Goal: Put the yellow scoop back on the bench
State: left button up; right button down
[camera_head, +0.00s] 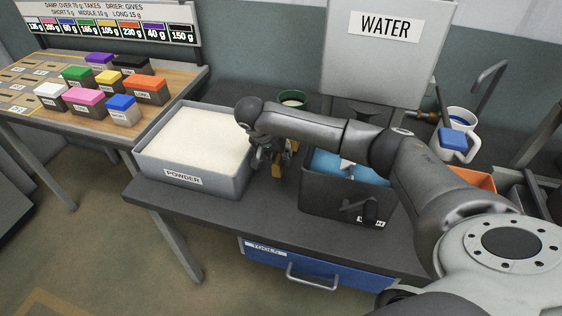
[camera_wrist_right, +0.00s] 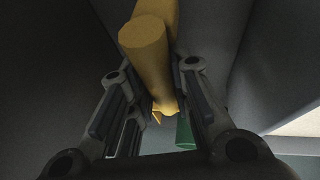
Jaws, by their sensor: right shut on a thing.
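The yellow scoop (camera_head: 277,170) is partly hidden by my right gripper (camera_head: 268,157) in the head view. In the right wrist view the scoop's thick handle (camera_wrist_right: 146,45) shows between the two fingers of my right gripper (camera_wrist_right: 162,100), which is shut on it. The scoop is between the powder bin and the dark bin, over the dark bench (camera_head: 250,212). I cannot tell whether it touches the bench top. My left gripper is not in view.
The powder bin (camera_head: 196,191) stands left of the gripper, the dark bin (camera_head: 325,196) with blue content right. A green tub (camera_head: 292,99) stands behind. A white-and-blue jug (camera_head: 458,140) is at the right. The bench's front strip is clear.

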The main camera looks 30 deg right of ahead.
notch_tip(320, 180, down, 3)
jog(key=shift+r, duration=0.1)
jog(key=shift+f, duration=0.2)
jog(key=c, duration=1.3)
grip_release()
jog(key=shift+r, duration=0.1)
jog(key=shift+a+r, duration=0.1)
jog(key=shift+r, duration=0.1)
jog(key=v, duration=1.1)
jog(key=shift+s+a+r+b, duration=0.1)
jog(key=shift+a+r+b, duration=0.1)
jog(key=shift+r+b, duration=0.15)
